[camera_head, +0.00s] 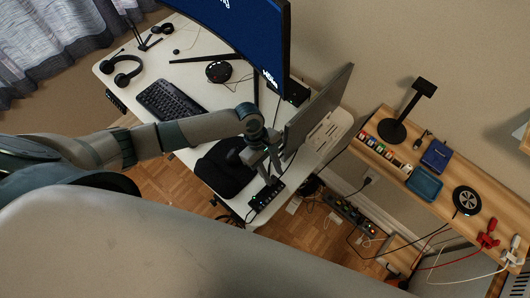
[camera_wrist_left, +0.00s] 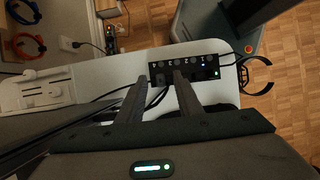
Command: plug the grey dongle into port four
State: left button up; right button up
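The black hub (camera_head: 266,196) lies at the near right end of the white desk, beside the monitors. In the left wrist view the hub (camera_wrist_left: 205,62) shows numbers on its top, with 4 at the left end, and a small green light at the right. My left gripper (camera_head: 267,174) is just above the hub. In the left wrist view its two fingers (camera_wrist_left: 159,77) stand apart, with their tips at the hub's near edge towards the port four end. I cannot make out the grey dongle; the fingers may hide it. My right gripper is not in view.
The monitor (camera_head: 318,105) stands close beside my left gripper. A keyboard (camera_head: 170,100) and headphones (camera_head: 121,70) lie on the desk. The wooden shelf (camera_head: 470,170) at right holds a row of small coloured items (camera_head: 388,152), a blue tray (camera_head: 424,184) and a black stand (camera_head: 392,130). Cables hang near the hub.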

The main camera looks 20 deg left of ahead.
pick_arm(q)
jog(key=b+v, duration=0.4)
jog(key=v, duration=1.3)
jog(key=shift+f, duration=0.1)
dwell(0.4)
